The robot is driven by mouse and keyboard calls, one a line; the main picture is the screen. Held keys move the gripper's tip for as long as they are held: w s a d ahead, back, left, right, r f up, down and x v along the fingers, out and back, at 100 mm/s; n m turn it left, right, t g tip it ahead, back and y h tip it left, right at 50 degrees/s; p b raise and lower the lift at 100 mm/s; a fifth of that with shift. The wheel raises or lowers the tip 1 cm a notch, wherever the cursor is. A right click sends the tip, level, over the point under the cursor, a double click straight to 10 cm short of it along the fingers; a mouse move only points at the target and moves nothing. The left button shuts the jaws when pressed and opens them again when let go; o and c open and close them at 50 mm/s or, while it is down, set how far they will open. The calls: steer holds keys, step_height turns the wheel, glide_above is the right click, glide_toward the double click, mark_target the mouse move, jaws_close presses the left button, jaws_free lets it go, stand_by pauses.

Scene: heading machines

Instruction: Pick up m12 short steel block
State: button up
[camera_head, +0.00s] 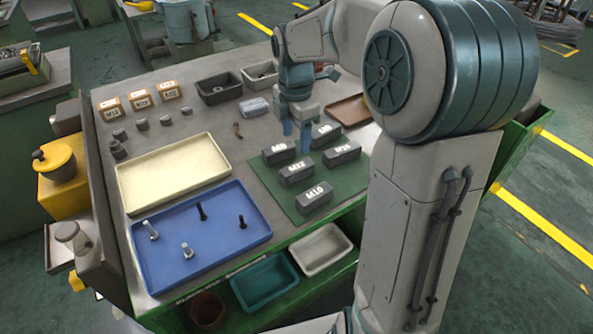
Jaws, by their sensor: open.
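Several dark grey steel blocks with white labels stand on a green mat (264,176). They are a back left block (280,153), a back right block (326,136), a middle block (297,173), a right block (342,154) and a larger front block (314,198). The labels are too small for me to tell surely which is the M12 short block. My gripper (305,146) points down with its fingers apart and empty, over the back of the mat between the two back blocks. Whether its fingertips touch any block cannot be told.
A blue tray (170,265) with several bolts and a cream tray (172,173) lie to the left. Small labelled boxes (139,100), dark bin (218,88), grey block (255,107) and brown tray (349,110) stand behind. My arm hides the table's right side.

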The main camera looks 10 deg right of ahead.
mark_target(297, 166)
step_height(297, 166, down, 6)
steer(key=shift+f, duration=0.25)
steer(key=shift+w+d+f+p, duration=0.1)
steer(key=shift+f+p, duration=0.05)
steer(key=shift+f, duration=0.7)
steer(key=shift+w+d+f+p, duration=0.1)
steer(key=shift+w+f, duration=0.05)
steer(key=shift+f, duration=0.75)
steer(key=shift+w+d+f+p, duration=0.1)
steer(key=shift+f+p, duration=0.05)
steer(key=shift+f, duration=0.7)
jaws_close()
